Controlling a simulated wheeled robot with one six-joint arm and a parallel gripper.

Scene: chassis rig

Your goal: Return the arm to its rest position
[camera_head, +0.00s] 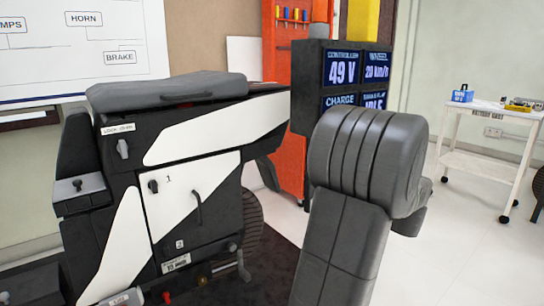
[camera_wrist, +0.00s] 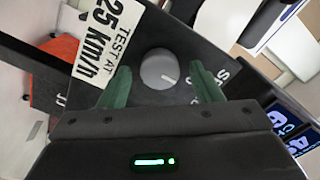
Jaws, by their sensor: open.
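My gripper (camera_wrist: 160,72) is open in the wrist view, with one green finger on each side of the picture's middle. A round grey knob (camera_wrist: 158,62) on a dark panel (camera_wrist: 205,50) shows between the fingers. Nothing is held, and a gap shows between each finger and the knob. I cannot tell how far the fingertips stand off the panel. My arm (camera_head: 365,165) rises bent in front of the camera in the head view. My gripper is hidden there.
A white label (camera_wrist: 108,38) on the panel reads "TEST AT 25 Km/h". A black-and-white scooter body (camera_head: 185,170) stands left of my arm. A display unit (camera_head: 340,80) reading 49 V stands behind my arm. A white cart (camera_head: 490,140) stands right, with open floor before it.

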